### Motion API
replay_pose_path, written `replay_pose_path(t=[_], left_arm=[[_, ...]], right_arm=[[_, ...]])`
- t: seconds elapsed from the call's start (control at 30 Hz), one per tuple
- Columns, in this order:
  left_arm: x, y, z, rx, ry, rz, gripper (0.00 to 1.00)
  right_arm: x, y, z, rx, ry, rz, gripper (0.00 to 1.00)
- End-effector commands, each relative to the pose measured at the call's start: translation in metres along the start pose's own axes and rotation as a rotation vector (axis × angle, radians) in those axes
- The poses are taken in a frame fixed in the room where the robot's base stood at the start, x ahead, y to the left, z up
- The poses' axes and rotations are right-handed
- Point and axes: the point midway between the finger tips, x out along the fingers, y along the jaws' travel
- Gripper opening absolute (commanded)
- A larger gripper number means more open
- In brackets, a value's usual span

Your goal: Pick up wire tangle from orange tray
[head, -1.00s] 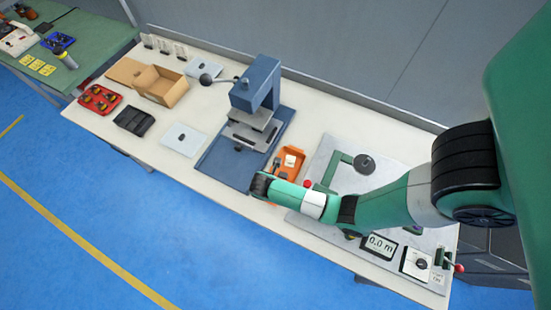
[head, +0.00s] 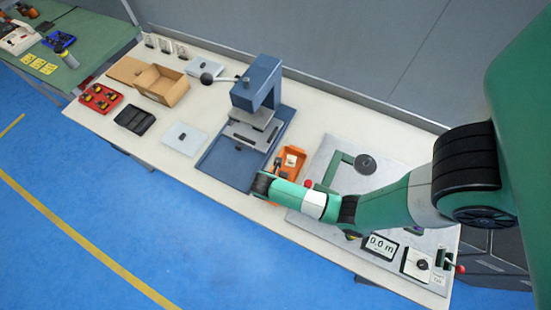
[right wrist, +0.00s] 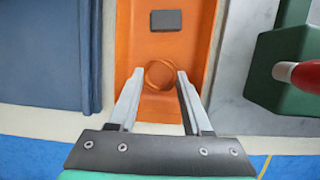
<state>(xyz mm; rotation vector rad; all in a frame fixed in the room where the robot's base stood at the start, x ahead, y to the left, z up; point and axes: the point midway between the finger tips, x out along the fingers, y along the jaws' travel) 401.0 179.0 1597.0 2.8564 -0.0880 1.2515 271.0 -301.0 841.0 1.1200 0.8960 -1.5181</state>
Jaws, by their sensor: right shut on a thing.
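The wire tangle (right wrist: 160,74) is a small copper-coloured ring low in the orange tray (right wrist: 202,45) in the right wrist view. My right gripper (right wrist: 160,78) has its two grey fingers on either side of the tangle and is shut on it. The tray also shows in the head view (head: 299,152), right of the blue press, partly covered by my right arm. The right fingers and the tangle are hidden in the head view. My left gripper is not in view.
A dark grey block (right wrist: 166,20) sits farther up the tray. The blue press (head: 258,85) stands left of the tray. The grey plate with a green winder frame (head: 335,172) and red knob (right wrist: 299,74) is close on the right.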

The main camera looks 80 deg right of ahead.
Motion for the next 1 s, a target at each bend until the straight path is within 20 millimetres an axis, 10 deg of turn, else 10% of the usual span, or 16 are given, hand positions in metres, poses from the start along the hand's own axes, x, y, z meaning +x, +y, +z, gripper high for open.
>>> replay_pose_path(t=[0.23, 0.47, 0.7, 1.0], left_arm=[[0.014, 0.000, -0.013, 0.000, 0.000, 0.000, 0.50], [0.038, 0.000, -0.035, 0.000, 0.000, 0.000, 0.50], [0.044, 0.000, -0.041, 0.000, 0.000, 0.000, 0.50], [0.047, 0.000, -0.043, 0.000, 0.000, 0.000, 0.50]], right_arm=[[-0.034, 0.001, 0.011, 0.001, 0.000, 0.003, 0.00], [-0.096, -0.051, 0.019, -0.003, -0.001, 0.003, 0.00], [-0.118, -0.109, 0.014, -0.006, -0.001, 0.000, 0.00], [-0.130, -0.137, 0.012, -0.001, -0.001, 0.000, 0.00]])
